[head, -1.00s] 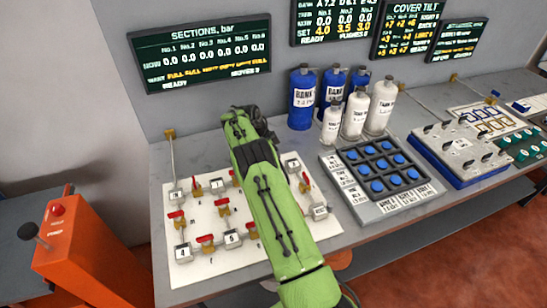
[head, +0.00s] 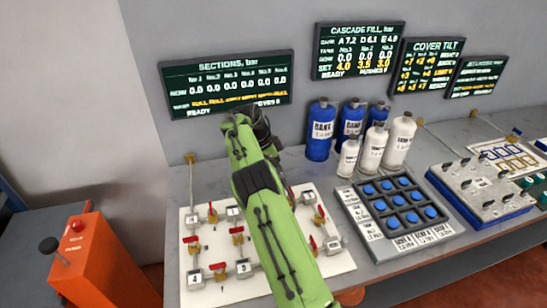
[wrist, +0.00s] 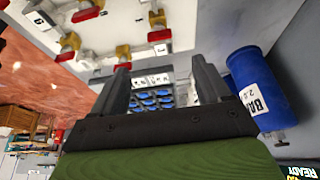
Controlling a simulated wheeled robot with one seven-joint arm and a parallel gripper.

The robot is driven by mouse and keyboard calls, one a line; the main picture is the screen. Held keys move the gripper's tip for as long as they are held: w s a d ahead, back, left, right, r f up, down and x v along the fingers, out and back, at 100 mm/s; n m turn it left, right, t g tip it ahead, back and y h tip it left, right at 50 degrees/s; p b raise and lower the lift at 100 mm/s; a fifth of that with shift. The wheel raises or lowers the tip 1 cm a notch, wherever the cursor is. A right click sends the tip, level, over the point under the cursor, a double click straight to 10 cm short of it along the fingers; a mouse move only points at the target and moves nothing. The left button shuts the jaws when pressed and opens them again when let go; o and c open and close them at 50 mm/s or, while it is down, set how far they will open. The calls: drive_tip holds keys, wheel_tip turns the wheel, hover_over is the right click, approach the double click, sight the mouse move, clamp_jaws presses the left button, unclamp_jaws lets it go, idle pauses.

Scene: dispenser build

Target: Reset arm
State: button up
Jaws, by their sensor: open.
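My green arm reaches over the white valve board (head: 222,291) in the head view, and it hides part of the board. My gripper (wrist: 158,82) shows in the wrist view with its two dark fingers apart and nothing between them. In the head view the gripper end is at the far end of the arm, near the wall below the sections screen (head: 227,82), and its fingers are hard to make out there. Red-handled valves (head: 237,232) stand on the board beside the arm.
Blue bottles (head: 320,130) and white bottles (head: 372,147) stand right of the gripper. A blue-button panel (head: 403,217) and a switch box (head: 478,185) lie further right. An orange pedestal (head: 95,262) stands at the left. Several screens hang on the wall.

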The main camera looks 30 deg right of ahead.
drive_tip(key=shift+p+v, duration=0.35)
drive_tip(key=shift+v, duration=1.45)
drive_tip(key=s+a+r+n+t+y, duration=0.1)
drive_tip(key=s+a+r+n+t, duration=0.15)
drive_tip(key=s+r+n, duration=0.4)
drive_tip(key=s+a+r+n+t+y, duration=0.1)
drive_tip(key=s+a+r+n, duration=0.25)
drive_tip(key=s+r, duration=0.5)
drive_tip(key=s+a+f+n+t+y, duration=0.1)
drive_tip(key=s+a+n, duration=0.4)
drive_tip(key=s, duration=0.5)
drive_tip(key=s+a+f+n+t+y, duration=0.1)
drive_tip(key=s+a+n+t, duration=0.1)
drive_tip(key=s+a+n, duration=0.4)
drive_tip(key=s+a, duration=0.1)
drive_tip(key=s, duration=0.4)
drive_tip(key=shift+a, duration=0.3)
